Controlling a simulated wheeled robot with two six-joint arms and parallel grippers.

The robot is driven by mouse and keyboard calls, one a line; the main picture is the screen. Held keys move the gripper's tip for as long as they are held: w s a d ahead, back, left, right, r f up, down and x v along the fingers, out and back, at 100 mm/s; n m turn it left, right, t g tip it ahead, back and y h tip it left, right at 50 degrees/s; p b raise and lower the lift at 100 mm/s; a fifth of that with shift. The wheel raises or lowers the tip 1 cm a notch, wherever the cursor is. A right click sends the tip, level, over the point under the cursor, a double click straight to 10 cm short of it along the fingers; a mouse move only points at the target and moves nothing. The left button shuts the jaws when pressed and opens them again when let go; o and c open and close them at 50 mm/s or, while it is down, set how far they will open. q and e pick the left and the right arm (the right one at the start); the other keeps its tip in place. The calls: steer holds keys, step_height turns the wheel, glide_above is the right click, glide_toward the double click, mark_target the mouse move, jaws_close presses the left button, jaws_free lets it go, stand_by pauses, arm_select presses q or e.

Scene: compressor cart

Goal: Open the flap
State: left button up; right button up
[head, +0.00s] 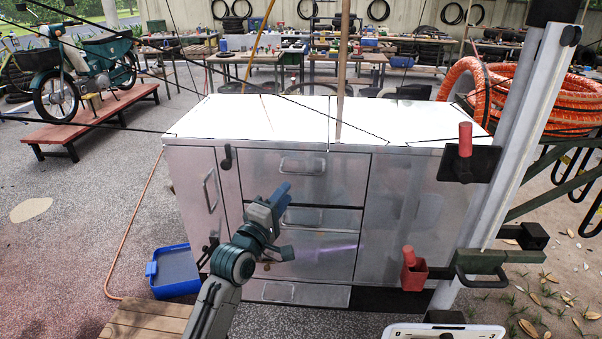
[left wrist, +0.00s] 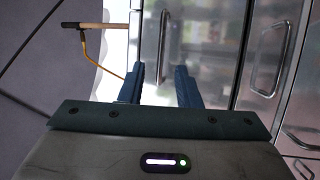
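A metal cabinet (head: 405,220) with a bright top stands ahead. Its front has a left door, a middle column of panels and a wide right panel. The top middle panel, which could be the flap, has a horizontal handle (head: 303,168). In the sideways left wrist view that handle (left wrist: 162,45) lies beyond and between my fingers. My left gripper (head: 282,190) is in front of the middle column, just below that handle in the head view. In the left wrist view the fingers (left wrist: 160,82) are apart with nothing between them. The panels look closed. My right gripper is not in view.
A blue bin (head: 173,272) stands at the cabinet's lower left. A grey post (head: 520,130) and a red box (head: 413,274) stand front right. An orange hose coil (head: 550,95) is behind them. A moped (head: 85,65) stands on a red bench. The left floor is mostly open.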

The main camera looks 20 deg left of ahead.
mark_target(301, 173)
arm_select(q)
steer(key=p+x, duration=0.1)
steer(key=x, duration=0.8)
steer(key=shift+w+d+f, duration=0.1)
steer(key=shift+w+f, duration=0.05)
steer(key=shift+w, duration=0.1)
steer(key=shift+c, duration=0.2)
jaws_close()
